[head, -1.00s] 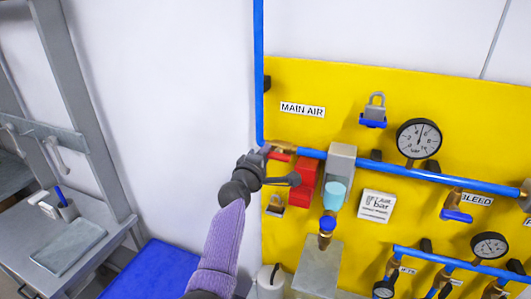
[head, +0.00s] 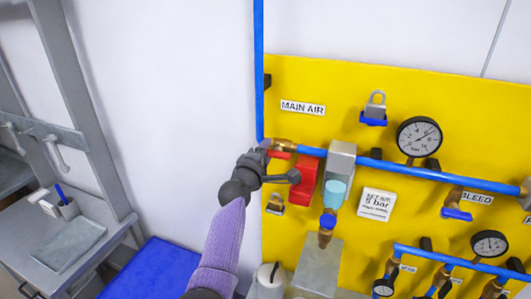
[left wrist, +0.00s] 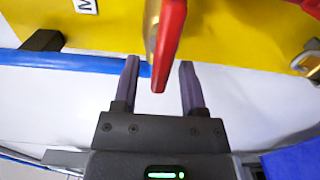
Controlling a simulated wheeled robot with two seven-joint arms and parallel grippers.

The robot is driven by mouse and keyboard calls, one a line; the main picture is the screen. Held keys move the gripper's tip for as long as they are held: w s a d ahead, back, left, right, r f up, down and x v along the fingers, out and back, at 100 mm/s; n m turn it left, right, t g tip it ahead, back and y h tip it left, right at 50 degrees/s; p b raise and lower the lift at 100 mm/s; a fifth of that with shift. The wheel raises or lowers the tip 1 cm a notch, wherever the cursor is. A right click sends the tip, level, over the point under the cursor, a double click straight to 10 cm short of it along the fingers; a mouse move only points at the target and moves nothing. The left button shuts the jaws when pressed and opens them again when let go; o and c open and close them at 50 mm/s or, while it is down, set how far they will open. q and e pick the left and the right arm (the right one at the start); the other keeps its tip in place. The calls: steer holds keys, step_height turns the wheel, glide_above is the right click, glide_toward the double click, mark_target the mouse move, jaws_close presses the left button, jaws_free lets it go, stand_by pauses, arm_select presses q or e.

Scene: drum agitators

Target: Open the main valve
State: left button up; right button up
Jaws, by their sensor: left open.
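The main valve's red handle (head: 280,155) is at the left end of the blue pipe, below the MAIN AIR label (head: 302,107) on the yellow panel. My left gripper (head: 279,164) is at this handle, its fingers pointing right. In the left wrist view the red handle (left wrist: 168,48) reaches down between the two open fingers (left wrist: 159,64), with a gap visible on each side. A brass part shows beside the handle. The valve body is partly hidden by my gripper in the head view. My right gripper is not in view.
A red block (head: 306,180) and a grey regulator with a cyan bowl (head: 335,192) are just right of my gripper. A gauge (head: 418,137) is further right. A grey bench (head: 70,245) stands at left.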

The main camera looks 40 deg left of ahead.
arm_select(q)
steer(key=b+v, duration=0.1)
steer(key=v, duration=0.9)
steer(key=shift+w, duration=0.1)
stand_by(2.1)
